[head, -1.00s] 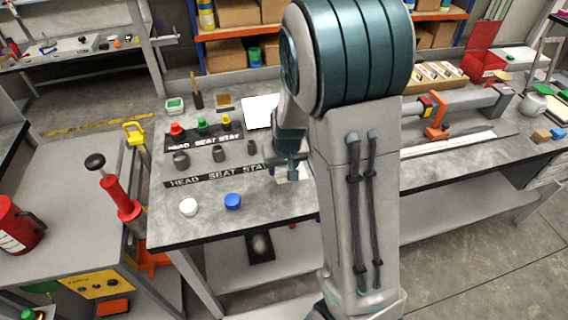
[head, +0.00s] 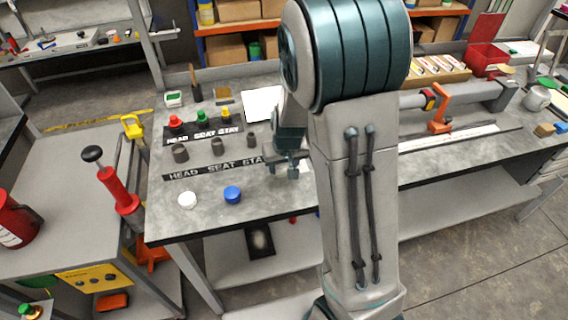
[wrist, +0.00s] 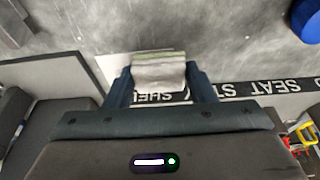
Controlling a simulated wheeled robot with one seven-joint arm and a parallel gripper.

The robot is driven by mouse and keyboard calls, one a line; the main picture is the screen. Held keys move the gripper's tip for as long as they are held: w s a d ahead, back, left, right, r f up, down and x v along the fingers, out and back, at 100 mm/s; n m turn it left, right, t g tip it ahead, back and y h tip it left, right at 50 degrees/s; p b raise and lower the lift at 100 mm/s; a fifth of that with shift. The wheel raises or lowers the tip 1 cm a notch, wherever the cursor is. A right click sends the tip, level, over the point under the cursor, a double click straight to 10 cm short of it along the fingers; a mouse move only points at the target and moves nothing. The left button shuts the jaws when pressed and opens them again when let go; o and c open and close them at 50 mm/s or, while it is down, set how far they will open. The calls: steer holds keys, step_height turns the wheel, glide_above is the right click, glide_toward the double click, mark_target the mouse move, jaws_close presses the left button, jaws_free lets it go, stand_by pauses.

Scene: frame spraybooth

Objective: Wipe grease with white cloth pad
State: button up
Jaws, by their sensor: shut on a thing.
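My gripper (wrist: 160,85) is shut on the white cloth pad (wrist: 158,74), a folded whitish pad with a greenish edge, seen between the two dark fingers in the wrist view. In the head view my gripper (head: 284,162) is over the grey workbench (head: 215,228), right of the labelled strips and partly hidden by my arm. The pad cannot be made out clearly there. I cannot tell whether it touches the bench top. No grease patch stands out clearly; the bench top in the wrist view has only faint pale and dark marks.
A blue cap (head: 232,195) and a white cap (head: 187,200) stand near the bench's front edge. Dark cylinders and coloured knobs stand along the label strips (head: 205,171). A white sheet (head: 262,103) lies behind. An orange clamp (head: 439,118) is at right.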

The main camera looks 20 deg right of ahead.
mark_target(301, 171)
steer(key=shift+f+b, duration=0.5)
steer(key=shift+f, duration=0.05)
steer(key=shift+d+r+b, duration=0.1)
steer(key=shift+d+b, duration=0.85)
steer(key=shift+d, duration=0.6)
steer(key=shift+d+f+b, duration=0.2)
steer(key=shift+d+b, duration=0.85)
steer(key=shift+d, duration=0.3)
steer(key=shift+a+r, duration=0.15)
steer(key=shift+a, duration=0.1)
steer(key=shift+a+p, duration=0.45)
steer(key=shift+a, duration=0.45)
steer(key=shift+a+p, duration=0.35)
steer(key=shift+a, duration=1.4)
steer(key=shift+d+f, duration=0.1)
steer(key=shift+f, duration=0.1)
